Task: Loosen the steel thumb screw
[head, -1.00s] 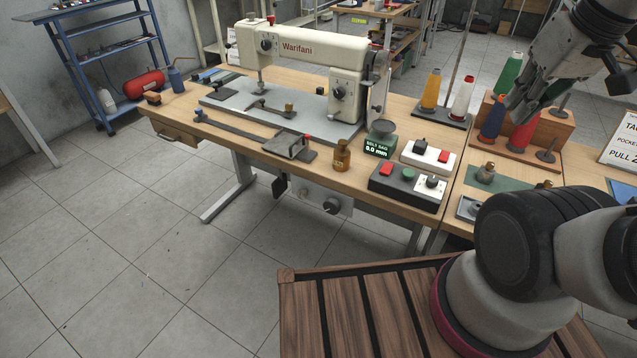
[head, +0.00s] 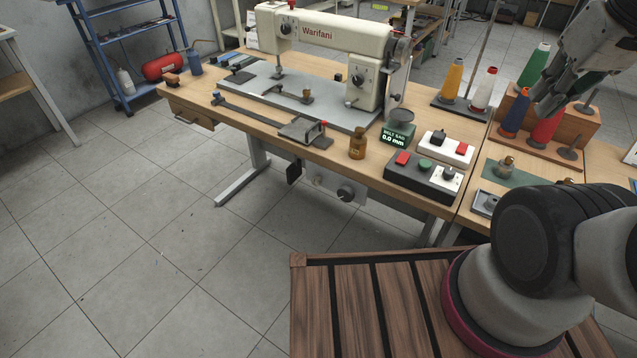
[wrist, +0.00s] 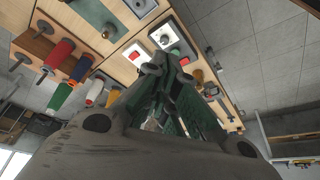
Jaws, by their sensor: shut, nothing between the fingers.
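A white sewing machine (head: 330,33) stands on a wooden table, with a grey bed plate (head: 236,92) under it. A small brass-coloured knob (head: 307,96) sits on a dark arm on the plate. A grey sliding block (head: 297,128) with a red-tipped part lies at the table's front edge. I cannot tell which small part is the steel thumb screw; none reads clearly as steel. My gripper (head: 545,108) hangs at the upper right, in front of the thread spools and well apart from the machine. Its fingers are together and empty; they also show in the wrist view (wrist: 158,90).
Several thread cones (head: 482,90) stand right of the machine. Open floor lies in front of the table.

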